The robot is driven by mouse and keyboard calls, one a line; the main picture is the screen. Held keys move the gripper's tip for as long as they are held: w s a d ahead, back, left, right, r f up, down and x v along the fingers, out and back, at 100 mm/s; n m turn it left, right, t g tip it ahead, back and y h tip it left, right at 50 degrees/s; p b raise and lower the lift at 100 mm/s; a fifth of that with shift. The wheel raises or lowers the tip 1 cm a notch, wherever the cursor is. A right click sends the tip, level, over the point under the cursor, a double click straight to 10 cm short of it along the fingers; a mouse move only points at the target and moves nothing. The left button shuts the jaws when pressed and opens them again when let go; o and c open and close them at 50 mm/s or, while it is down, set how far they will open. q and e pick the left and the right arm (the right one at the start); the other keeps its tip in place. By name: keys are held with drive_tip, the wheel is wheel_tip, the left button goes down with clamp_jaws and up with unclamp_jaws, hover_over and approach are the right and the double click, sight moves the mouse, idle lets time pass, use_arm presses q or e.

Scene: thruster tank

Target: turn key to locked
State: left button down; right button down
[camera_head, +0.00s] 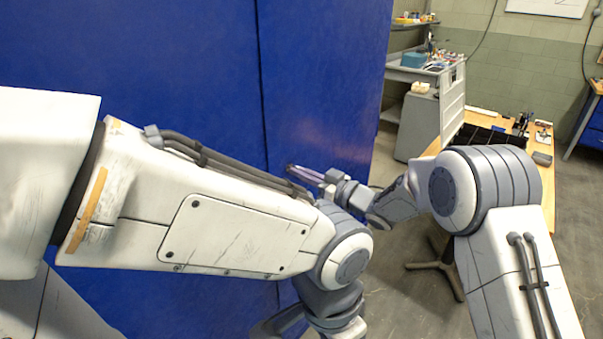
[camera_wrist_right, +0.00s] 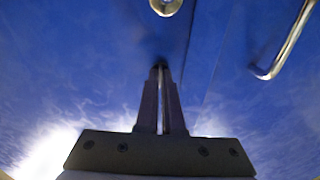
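The blue cabinet (camera_head: 320,80) fills the left and middle of the head view, with a vertical seam between its panels. In the right wrist view, a round metal fitting (camera_wrist_right: 165,6), possibly the lock or key, is cut off by the top edge. A bent metal handle (camera_wrist_right: 288,42) is at upper right on the blue surface. My right gripper (camera_head: 291,168) is close to the cabinet face. Its fingers (camera_wrist_right: 160,66) are together with only a thin gap and no object visible between them, below the round fitting. No key can be made out clearly. My left gripper is out of view.
My left arm crosses in front of the cabinet and hides part of it. A wooden workbench (camera_head: 545,190) stands at right, with a grey cabinet (camera_head: 417,125) and a shelf unit behind it. A chair base (camera_head: 440,267) is on the floor between.

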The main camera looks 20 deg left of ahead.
drive_tip(key=c, duration=1.1)
unclamp_jaws()
drive_tip(key=shift+o, duration=0.2)
drive_tip(key=b+v, duration=0.3)
drive_tip(key=v, duration=0.7)
drive_tip(key=shift+d, duration=0.2)
drive_tip(key=shift+s, duration=0.1)
drive_tip(key=s+d+f+m+g+h, duration=0.2)
drive_tip(key=s+d+h, duration=0.3)
drive_tip(key=s, duration=0.6)
drive_tip(key=s+d+f+m+g+h, duration=0.2)
drive_tip(key=s+d+h, duration=0.3)
drive_tip(key=s, duration=0.6)
drive_tip(key=s+d+f+m+g+h, duration=0.2)
drive_tip(key=s+d+h, duration=0.4)
drive_tip(key=s, duration=0.5)
drive_tip(key=shift+d+f, duration=0.5)
drive_tip(key=shift+d, duration=0.35)
